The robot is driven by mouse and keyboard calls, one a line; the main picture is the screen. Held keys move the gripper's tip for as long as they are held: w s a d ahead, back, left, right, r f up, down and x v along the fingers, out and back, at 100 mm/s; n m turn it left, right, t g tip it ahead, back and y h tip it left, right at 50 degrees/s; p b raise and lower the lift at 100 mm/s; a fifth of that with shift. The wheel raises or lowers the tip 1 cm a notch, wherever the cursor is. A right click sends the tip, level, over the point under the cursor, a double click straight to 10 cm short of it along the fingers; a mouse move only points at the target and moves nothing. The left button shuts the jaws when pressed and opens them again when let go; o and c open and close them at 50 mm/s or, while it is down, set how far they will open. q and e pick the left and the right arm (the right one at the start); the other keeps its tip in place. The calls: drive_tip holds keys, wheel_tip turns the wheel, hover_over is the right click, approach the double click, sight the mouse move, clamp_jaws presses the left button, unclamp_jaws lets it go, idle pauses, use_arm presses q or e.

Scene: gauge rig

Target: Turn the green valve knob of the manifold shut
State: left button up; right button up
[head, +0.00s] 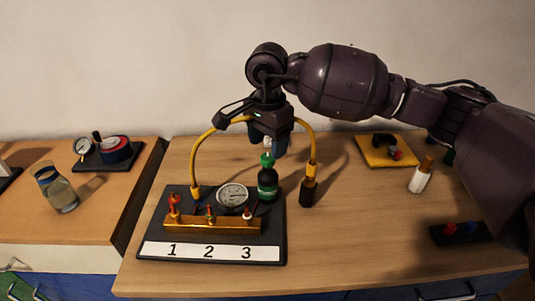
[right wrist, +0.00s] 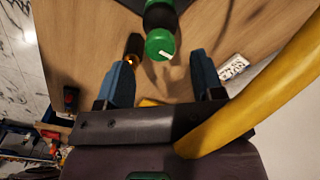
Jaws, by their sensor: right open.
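The gold manifold bar (head: 212,224) stands on a black base behind the labels 1, 2 and 3. In the right wrist view this green knob (right wrist: 160,43) bears a white mark. My right gripper (head: 268,152) is open above the knob, its blue fingers pointing down. My left gripper is not in view.
A yellow hose (head: 196,160) arches from the base past my right gripper to a black fitting (head: 308,193). A round gauge (head: 232,196) sits behind the manifold. A white bottle (head: 420,178) and a yellow plate (head: 376,159) stand to the right. The table's front right is mostly clear.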

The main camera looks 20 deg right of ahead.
sight(268, 156)
drive_tip(key=shift+f, duration=1.85)
drive_tip(key=c, duration=0.9)
